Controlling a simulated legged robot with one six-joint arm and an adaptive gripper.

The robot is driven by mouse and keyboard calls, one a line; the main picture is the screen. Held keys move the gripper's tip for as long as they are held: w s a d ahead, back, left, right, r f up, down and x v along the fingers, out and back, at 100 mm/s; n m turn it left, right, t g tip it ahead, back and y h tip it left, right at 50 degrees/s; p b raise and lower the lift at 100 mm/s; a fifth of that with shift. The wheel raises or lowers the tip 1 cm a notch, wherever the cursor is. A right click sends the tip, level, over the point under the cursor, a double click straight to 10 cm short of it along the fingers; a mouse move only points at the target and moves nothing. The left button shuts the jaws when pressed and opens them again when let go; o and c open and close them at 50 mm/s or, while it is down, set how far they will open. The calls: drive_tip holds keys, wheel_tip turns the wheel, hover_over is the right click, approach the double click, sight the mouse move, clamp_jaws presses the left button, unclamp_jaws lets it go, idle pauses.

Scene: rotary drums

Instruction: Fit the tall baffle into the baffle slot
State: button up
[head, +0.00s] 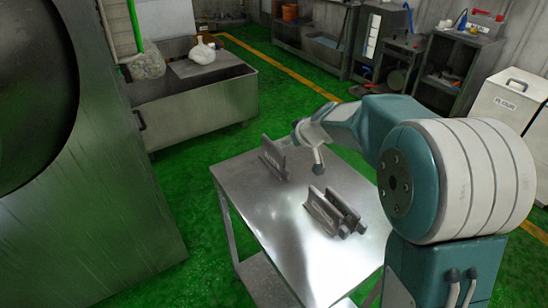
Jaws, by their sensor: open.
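Several grey metal baffles stand or lie on the steel table. One baffle (273,158) stands on its edge at the table's far left edge. Two more baffles (333,211) sit side by side near the middle of the table. I cannot tell from this view which is the tall one. My gripper (302,156) is open and empty, at the far side of the table, just right of the single baffle. Its fingers are small here, and I cannot tell whether they touch anything. I cannot make out the baffle slot.
The steel table (300,255) has bare room at its front. A large metal drum housing (110,215) with a dark round opening fills the left. A metal tub (195,112) stands behind. A white flour bin (505,105) and shelves line the right. The green floor is clear between.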

sight(276, 147)
drive_tip(key=x, duration=0.6)
drive_tip(key=w+d+x, duration=0.1)
drive_tip(key=x, duration=0.7)
drive_tip(key=shift+w+a+f, duration=0.1)
drive_tip(key=shift+w, duration=0.3)
clamp_jaws()
